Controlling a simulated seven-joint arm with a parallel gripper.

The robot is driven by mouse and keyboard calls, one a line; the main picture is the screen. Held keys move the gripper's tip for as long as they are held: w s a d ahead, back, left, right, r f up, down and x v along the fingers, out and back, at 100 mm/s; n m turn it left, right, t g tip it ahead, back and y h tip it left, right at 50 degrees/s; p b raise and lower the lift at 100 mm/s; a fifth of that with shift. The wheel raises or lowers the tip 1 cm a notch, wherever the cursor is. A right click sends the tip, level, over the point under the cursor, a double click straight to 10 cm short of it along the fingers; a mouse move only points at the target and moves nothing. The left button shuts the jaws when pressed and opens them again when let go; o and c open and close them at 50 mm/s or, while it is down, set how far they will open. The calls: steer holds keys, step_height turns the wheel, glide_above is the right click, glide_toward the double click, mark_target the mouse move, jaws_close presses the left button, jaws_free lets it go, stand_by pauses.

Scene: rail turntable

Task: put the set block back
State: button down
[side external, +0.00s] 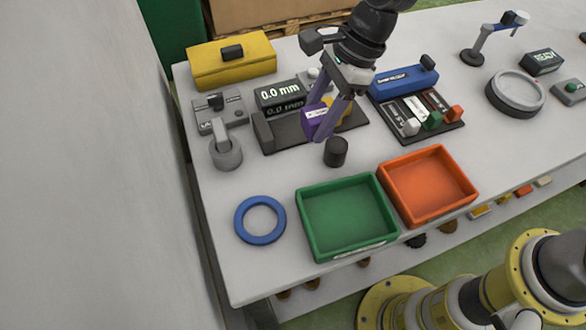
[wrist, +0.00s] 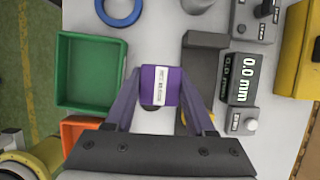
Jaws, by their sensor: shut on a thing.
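A purple block with a white printed label (side external: 314,120), which I take to be the set block, is held between the fingers of my gripper (side external: 322,126). In the wrist view the block (wrist: 159,80) sits between both fingertips of my gripper (wrist: 157,95), label facing the camera. In the side view it appears over the dark gauge plate (side external: 285,140); I cannot tell whether it touches it. The digital display (side external: 281,93) behind reads 0.0 mm. A yellow piece (side external: 341,106) is partly hidden behind my fingers.
A black cylinder (side external: 336,152) stands in front of the plate. A green tray (side external: 345,250) and an orange tray (side external: 430,213) lie nearer the front, with a blue ring (side external: 260,220) at left. A dark rack (side external: 440,137) with several pieces and a blue box (side external: 404,80) stand right.

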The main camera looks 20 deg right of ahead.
steer(key=s+d+r, duration=0.3)
steer(key=s+d, duration=0.2)
steer(key=s, duration=0.7)
glide_above(286, 178)
steer(key=d, duration=0.2)
steer(key=f, duration=0.8)
steer(key=shift+s+a+f, duration=0.1)
steer(key=shift+s+f, duration=0.1)
steer(key=shift+f, duration=0.1)
steer(key=shift+w+a+f, duration=0.1)
steer(key=shift+a+f, duration=0.05)
steer(key=shift+f, duration=1.6)
steer(key=shift+f, duration=0.1)
steer(key=c, duration=0.5)
jaws_free()
steer(key=shift+f, duration=0.15)
